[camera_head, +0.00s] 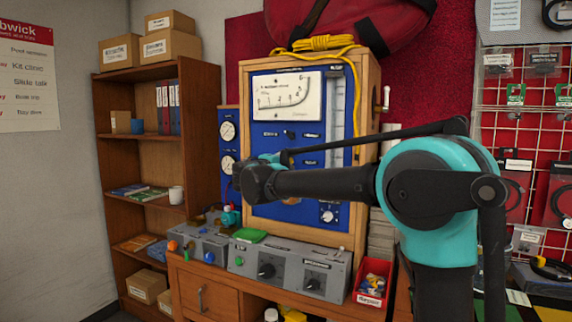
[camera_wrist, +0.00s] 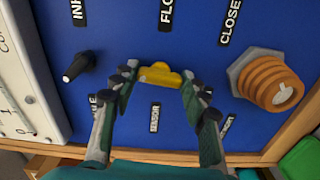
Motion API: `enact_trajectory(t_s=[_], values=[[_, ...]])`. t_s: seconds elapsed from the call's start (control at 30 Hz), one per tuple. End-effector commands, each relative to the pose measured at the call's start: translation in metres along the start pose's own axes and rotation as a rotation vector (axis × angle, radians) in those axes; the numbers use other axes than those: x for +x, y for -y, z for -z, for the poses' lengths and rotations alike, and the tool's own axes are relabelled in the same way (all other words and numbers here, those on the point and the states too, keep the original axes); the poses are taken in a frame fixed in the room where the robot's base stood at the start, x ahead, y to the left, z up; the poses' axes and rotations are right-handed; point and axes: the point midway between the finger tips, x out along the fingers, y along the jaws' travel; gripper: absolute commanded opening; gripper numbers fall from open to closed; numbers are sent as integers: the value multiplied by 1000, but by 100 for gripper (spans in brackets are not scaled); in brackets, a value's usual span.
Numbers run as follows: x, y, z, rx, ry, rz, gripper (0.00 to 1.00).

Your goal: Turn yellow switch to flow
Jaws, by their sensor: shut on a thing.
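The yellow switch (camera_wrist: 160,73) is in the wrist view on a blue panel (camera_wrist: 205,62), between my fingertips. Its long side runs across the picture, and a small hump faces up toward a label starting "FLO" (camera_wrist: 166,14). A "SENSOR" label (camera_wrist: 155,117) lies below it. My gripper (camera_wrist: 159,82) is shut on the switch, one finger at each end. Which label the switch points to, I cannot tell for sure. In the head view my arm covers the switch and most of my gripper, in front of the blue panel (camera_head: 290,210).
In the wrist view a black toggle (camera_wrist: 78,66) is left of the switch and an orange ringed knob (camera_wrist: 272,82) is right. In the head view grey control boxes (camera_head: 290,262) and a red bin (camera_head: 372,281) stand on the bench below the panel.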

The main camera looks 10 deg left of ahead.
Motion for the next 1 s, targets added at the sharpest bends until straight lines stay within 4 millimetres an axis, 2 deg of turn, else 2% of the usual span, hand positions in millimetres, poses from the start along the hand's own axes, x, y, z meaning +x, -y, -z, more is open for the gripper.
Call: enact_trajectory(t_s=[0.5,0.8,1.0], values=[[0,1,0,458,1,2,16],[0,1,-1,622,2,2,16],[0,2,-1,671,2,2,16]])
